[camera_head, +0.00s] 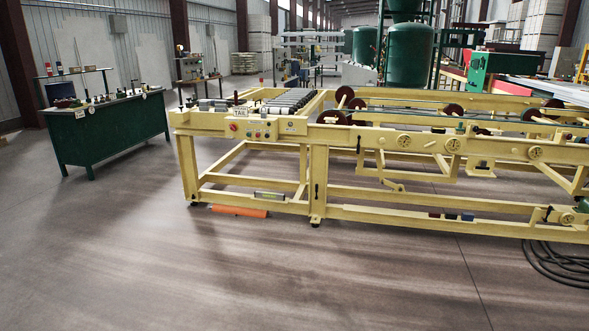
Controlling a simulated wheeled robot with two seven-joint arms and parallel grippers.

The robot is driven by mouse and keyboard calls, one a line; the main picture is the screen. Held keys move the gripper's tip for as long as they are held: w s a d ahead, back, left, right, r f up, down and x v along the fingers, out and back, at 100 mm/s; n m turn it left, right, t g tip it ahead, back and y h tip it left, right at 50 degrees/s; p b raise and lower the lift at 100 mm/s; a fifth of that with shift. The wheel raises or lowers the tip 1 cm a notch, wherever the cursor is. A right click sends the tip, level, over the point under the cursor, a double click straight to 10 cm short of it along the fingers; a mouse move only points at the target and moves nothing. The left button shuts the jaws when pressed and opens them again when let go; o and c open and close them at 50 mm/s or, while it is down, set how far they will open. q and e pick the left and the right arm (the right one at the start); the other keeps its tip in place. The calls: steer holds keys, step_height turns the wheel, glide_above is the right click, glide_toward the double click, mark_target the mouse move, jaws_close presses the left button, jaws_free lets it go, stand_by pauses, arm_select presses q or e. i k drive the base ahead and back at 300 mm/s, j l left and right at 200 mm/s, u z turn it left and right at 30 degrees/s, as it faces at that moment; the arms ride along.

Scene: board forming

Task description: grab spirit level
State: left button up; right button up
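A small grey-and-yellowish bar (270,196) that looks like the spirit level lies on the lower front beam of the yellow machine frame (345,211), toward its left end. It is small in the picture, so its details are hard to tell. Neither of my grippers shows in the head view, and nothing is seen touching the bar.
An orange object (240,211) lies on the floor below the beam. A dark green workbench (108,137) with tools stands at the left. A coiled dark cable (560,266) lies at the right. The floor in front is clear.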

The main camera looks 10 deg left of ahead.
mark_target(264, 195)
steer(key=i+j+u, duration=0.45)
steer(key=i+u, duration=0.2)
steer(key=i, duration=0.3)
steer(key=i+u, duration=0.35)
steer(key=i, duration=0.15)
steer(key=i+j+z, duration=0.2)
steer(key=i+z, duration=0.2)
steer(key=i, duration=0.45)
steer(key=i+j+z, duration=0.45)
steer(key=i, duration=0.4)
steer(key=i+j+z, duration=0.4)
steer(key=i+j, duration=0.35)
steer(key=j, duration=0.1)
